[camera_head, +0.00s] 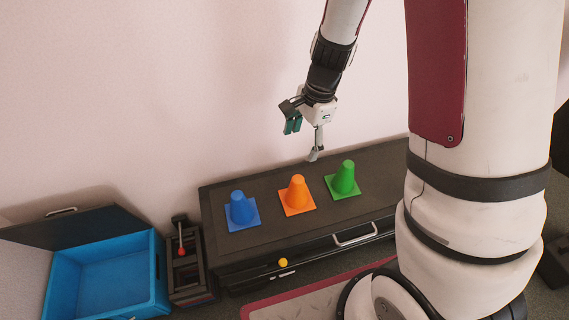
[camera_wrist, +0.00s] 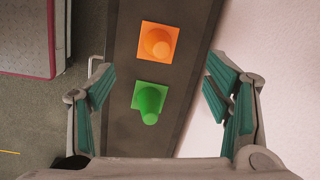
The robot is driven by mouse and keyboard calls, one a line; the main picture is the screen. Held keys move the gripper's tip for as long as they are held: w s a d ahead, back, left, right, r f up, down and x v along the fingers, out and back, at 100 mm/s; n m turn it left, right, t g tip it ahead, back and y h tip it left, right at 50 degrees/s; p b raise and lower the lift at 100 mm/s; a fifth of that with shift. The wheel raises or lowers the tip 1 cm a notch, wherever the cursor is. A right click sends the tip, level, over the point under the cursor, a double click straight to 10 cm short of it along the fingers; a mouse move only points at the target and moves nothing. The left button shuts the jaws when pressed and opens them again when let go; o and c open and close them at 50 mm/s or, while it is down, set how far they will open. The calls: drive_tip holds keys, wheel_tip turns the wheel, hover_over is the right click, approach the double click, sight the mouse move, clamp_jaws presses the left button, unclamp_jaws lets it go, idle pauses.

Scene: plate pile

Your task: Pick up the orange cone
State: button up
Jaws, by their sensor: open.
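The orange cone (camera_head: 297,193) stands upright on its square base on the dark cabinet top (camera_head: 262,236), between a blue cone (camera_head: 240,208) and a green cone (camera_head: 344,178). In the wrist view the orange cone (camera_wrist: 158,43) is seen from above, beyond the green cone (camera_wrist: 149,102). My gripper (camera_head: 304,142) is open and empty, in the air above the cabinet, behind and above the orange and green cones. In the wrist view its fingers (camera_wrist: 160,95) are spread wide on either side, touching nothing. The blue cone is out of the wrist view.
A blue open box (camera_head: 105,280) with a raised dark lid (camera_head: 75,227) is at the left. A small dark rack (camera_head: 184,262) with a red ball-topped part stands beside the cabinet. A yellow ball (camera_head: 283,262) shows at the cabinet's front. The wall is close behind.

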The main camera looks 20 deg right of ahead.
sight(300, 180)
drive_tip(key=f+b, duration=0.1)
drive_tip(key=f, duration=0.2)
drive_tip(key=w+d+f+m, duration=0.1)
drive_tip(key=f, duration=0.2)
drive_tip(key=f+m+b, duration=0.1)
drive_tip(key=f, duration=0.3)
drive_tip(key=shift+w+d+g+h+b, duration=0.2)
drive_tip(key=shift+d+g+h+b, duration=0.05)
drive_tip(key=shift+g+h+b, duration=0.05)
drive_tip(key=f+b, duration=0.1)
drive_tip(key=f, duration=0.1)
drive_tip(key=f+b, duration=0.1)
drive_tip(key=f, duration=0.1)
drive_tip(key=f+b, duration=0.1)
drive_tip(key=f, duration=0.2)
drive_tip(key=shift+a, duration=0.4)
drive_tip(key=shift+w+a+f+b, duration=0.15)
drive_tip(key=shift+f+b, duration=0.4)
drive_tip(key=shift+f, duration=0.5)
drive_tip(key=shift+w+a+f+b, duration=0.15)
drive_tip(key=shift+f+b, duration=0.4)
drive_tip(key=shift+f, duration=0.55)
drive_tip(key=shift+w+a+f+b, duration=0.15)
drive_tip(key=shift+f+b, duration=0.4)
drive_tip(key=shift+f, duration=0.5)
clamp_jaws()
